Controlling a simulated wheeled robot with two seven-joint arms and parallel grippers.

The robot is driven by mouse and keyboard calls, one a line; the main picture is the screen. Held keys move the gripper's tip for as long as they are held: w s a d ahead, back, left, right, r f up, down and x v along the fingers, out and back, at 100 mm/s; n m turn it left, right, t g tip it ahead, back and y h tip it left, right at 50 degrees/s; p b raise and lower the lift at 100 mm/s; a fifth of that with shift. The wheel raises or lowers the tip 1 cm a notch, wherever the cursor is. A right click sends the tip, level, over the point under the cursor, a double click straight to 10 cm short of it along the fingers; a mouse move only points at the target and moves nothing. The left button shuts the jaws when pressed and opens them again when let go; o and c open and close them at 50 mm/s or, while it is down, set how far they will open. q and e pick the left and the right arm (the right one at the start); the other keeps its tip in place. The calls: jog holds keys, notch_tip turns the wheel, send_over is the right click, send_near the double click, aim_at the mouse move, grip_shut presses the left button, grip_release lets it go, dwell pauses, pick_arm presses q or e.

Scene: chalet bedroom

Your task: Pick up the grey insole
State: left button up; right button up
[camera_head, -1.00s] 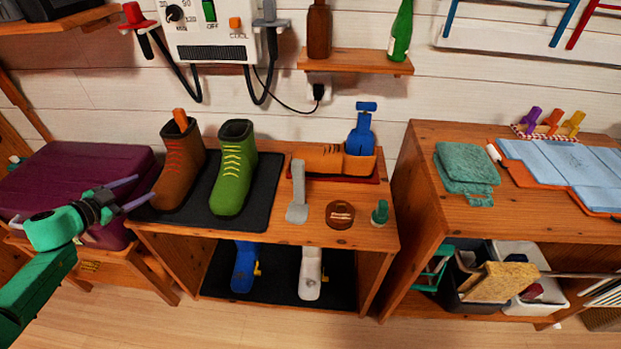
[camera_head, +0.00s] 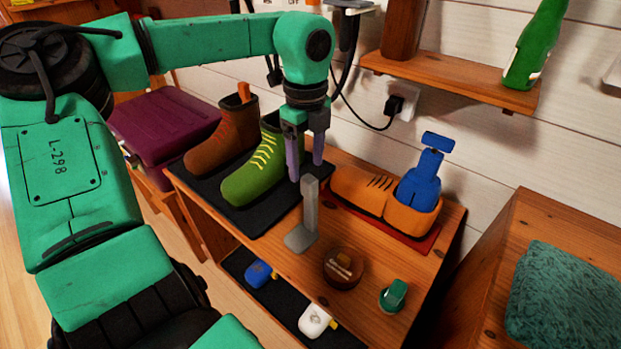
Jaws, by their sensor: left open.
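The grey insole (camera_head: 309,212) is the slim grey piece with an upright part and a flat foot, on the wooden bench top beside the black mat in the head view. My left gripper (camera_head: 304,170) points down just above its upper end. Its two purple fingers are apart, with nothing visibly held between them. I cannot tell whether the fingertips touch the insole. My right gripper is not in view.
The green boot (camera_head: 246,180) and brown boot (camera_head: 212,152) stand on the black mat (camera_head: 262,218), close left of the gripper. An orange shoe (camera_head: 357,186) with a blue tool (camera_head: 422,182) is to the right. A round brown tin (camera_head: 342,268) and green-topped item (camera_head: 392,295) stand in front.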

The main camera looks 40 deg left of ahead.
aim_at(309, 178)
pick_arm(q)
jog(key=f, duration=0.6)
jog(key=shift+w+d, duration=0.15)
jog(key=shift+d, duration=0.05)
jog(key=shift+r, duration=0.15)
grip_shut()
dwell(0.9)
